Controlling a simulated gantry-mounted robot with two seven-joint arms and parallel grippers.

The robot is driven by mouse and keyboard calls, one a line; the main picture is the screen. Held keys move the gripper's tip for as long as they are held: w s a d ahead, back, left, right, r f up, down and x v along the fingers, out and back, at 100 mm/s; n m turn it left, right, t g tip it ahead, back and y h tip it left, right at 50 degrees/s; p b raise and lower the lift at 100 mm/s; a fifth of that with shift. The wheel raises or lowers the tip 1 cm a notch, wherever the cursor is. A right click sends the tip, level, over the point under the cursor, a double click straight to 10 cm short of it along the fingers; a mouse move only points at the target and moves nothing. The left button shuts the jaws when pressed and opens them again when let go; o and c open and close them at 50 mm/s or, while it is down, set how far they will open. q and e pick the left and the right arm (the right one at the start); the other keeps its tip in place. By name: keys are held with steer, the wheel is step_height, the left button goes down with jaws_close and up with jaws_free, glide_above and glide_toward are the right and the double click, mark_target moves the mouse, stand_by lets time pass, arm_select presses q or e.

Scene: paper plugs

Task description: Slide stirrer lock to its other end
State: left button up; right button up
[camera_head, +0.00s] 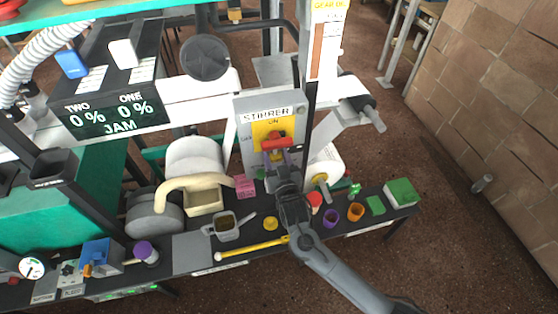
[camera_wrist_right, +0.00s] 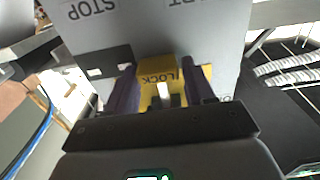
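The stirrer panel (camera_head: 251,111) is a grey upright box with a yellow plate (camera_head: 264,130) and a red handle (camera_head: 277,143) on its front. In the right wrist view, a yellow piece marked LOCK (camera_wrist_right: 158,77) shows on the grey panel face, with a small pale peg (camera_wrist_right: 164,95) standing out from it. My right gripper (camera_head: 277,168) is at the lower front of the panel, below the red handle. Its dark fingers (camera_wrist_right: 162,90) stand apart on either side of the peg, with a visible gap to it. In the head view my gripper hides the lock. My left gripper is not in view.
A black JAM display (camera_head: 110,113) stands left. Open floor lies right.

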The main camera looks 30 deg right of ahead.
steer(key=shift+o, duration=1.1)
steer(key=shift+r, duration=0.2)
steer(key=shift+w+f, duration=0.1)
steer(key=shift+f, duration=0.05)
steer(key=p+v, duration=0.1)
steer(key=v, duration=0.9)
steer(key=shift+s+p, duration=0.35)
steer(key=shift+s, duration=0.05)
